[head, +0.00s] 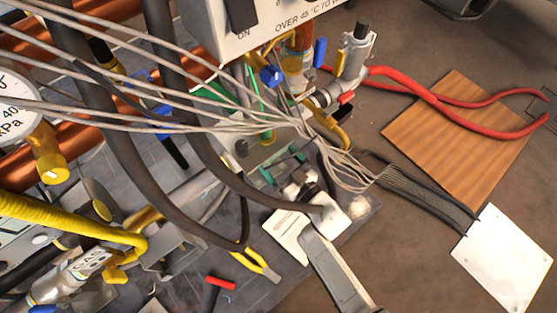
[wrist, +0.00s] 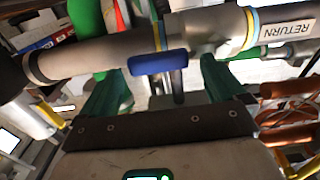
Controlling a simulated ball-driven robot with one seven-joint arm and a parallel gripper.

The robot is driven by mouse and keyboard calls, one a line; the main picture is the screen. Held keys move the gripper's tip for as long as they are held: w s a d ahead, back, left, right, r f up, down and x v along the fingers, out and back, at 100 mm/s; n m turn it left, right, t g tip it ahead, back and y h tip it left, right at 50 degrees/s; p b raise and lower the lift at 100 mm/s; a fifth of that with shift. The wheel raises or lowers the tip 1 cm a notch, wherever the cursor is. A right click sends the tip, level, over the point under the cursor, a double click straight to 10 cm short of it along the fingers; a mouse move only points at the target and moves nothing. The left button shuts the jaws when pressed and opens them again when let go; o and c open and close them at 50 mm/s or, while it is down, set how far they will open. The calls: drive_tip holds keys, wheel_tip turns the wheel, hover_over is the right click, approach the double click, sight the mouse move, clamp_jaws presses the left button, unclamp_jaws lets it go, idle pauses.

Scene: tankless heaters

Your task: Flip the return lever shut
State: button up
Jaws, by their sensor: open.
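In the wrist view a grey pipe carries a label reading RETURN (wrist: 288,27). A blue lever handle (wrist: 158,62) shows on the near side of this pipe, its long side roughly along the pipe. My gripper (wrist: 162,74) is open, with one green finger on each side of the handle. I cannot tell whether either finger touches it. In the head view my gripper (head: 283,166) is low among the pipes and cables, its green fingers apart. The RETURN label cannot be made out there, so I cannot tell which blue handle is this lever.
Grey cables (head: 200,105) and thick dark hoses (head: 125,170) cross close to my arm. Yellow pliers (head: 258,266) lie below my gripper. In the wrist view orange pipes (wrist: 288,88) stand at right.

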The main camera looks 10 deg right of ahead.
drive_tip(key=shift+w, duration=0.1)
drive_tip(key=shift+c, duration=0.5)
drive_tip(key=c, duration=1.4)
drive_tip(key=shift+f, duration=0.1)
drive_tip(key=shift+s+a+f+m+b, duration=0.35)
drive_tip(key=shift+s+a+f+m, duration=0.7)
drive_tip(key=shift+m, duration=1.95)
drive_tip(key=shift+s+a+f+m+b, duration=0.1)
drive_tip(key=shift+a+f+m+b, duration=0.4)
drive_tip(key=shift+f+m, duration=1.8)
drive_tip(key=shift+s+a+f+m+b, duration=0.2)
drive_tip(key=shift+s+a+f+m, duration=0.6)
drive_tip(key=shift+m, duration=2.9)
drive_tip(key=shift+w+a+r, duration=0.15)
drive_tip(key=shift+w+a, duration=0.05)
drive_tip(key=shift+w, duration=0.05)
